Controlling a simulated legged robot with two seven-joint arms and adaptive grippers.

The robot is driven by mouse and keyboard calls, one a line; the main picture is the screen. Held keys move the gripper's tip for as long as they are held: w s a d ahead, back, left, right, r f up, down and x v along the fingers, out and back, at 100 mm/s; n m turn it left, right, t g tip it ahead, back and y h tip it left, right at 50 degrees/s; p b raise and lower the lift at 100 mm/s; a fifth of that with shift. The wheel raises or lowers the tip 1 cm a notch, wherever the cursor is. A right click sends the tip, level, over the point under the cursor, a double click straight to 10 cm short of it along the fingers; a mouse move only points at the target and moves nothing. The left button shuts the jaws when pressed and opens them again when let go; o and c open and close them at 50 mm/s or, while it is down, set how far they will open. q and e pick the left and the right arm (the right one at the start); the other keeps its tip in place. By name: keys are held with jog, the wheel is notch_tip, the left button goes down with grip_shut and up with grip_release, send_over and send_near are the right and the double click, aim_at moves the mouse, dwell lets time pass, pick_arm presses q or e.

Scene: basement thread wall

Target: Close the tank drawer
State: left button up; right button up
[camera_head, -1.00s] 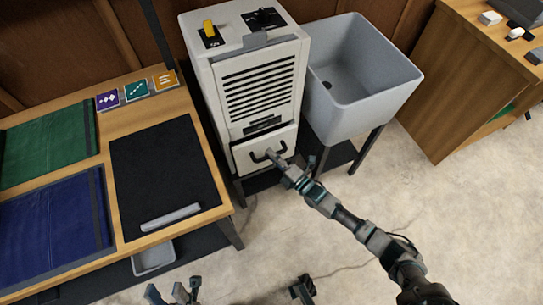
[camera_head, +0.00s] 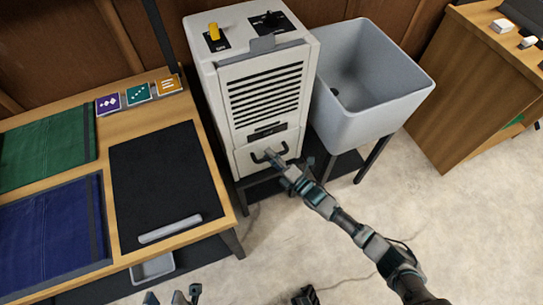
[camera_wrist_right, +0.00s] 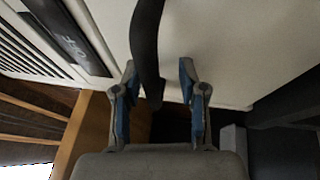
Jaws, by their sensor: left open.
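The tank drawer (camera_head: 246,164) is the pale front panel at the bottom of the white dehumidifier-like cabinet (camera_head: 222,98). It looks flush or nearly flush with the cabinet; I cannot tell if a small gap is left. Its black bar handle (camera_head: 284,149) also shows in the right wrist view (camera_wrist_right: 147,45). My right gripper (camera_head: 271,157) is at the handle. In the wrist view its blue-padded fingers (camera_wrist_right: 157,88) stand apart, with the handle between them, closer to the left finger. My left gripper (camera_head: 172,298) is open and empty at the bottom edge, partly cut off.
A grey sink (camera_head: 385,110) on dark legs stands right of the cabinet. A wooden table (camera_head: 135,100) with a black mat (camera_head: 160,180) is on the left. A wooden desk (camera_head: 460,90) is at the far right. The pale floor (camera_head: 400,200) in front is mostly clear.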

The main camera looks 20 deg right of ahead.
jog(key=shift+d+r, duration=0.1)
jog(key=shift+r, duration=0.1)
jog(key=shift+s+d, duration=0.1)
jog(key=shift+s, duration=0.15)
jog(key=v, duration=1.1)
jog(key=shift+s+f, duration=0.2)
jog(key=shift+s, duration=0.05)
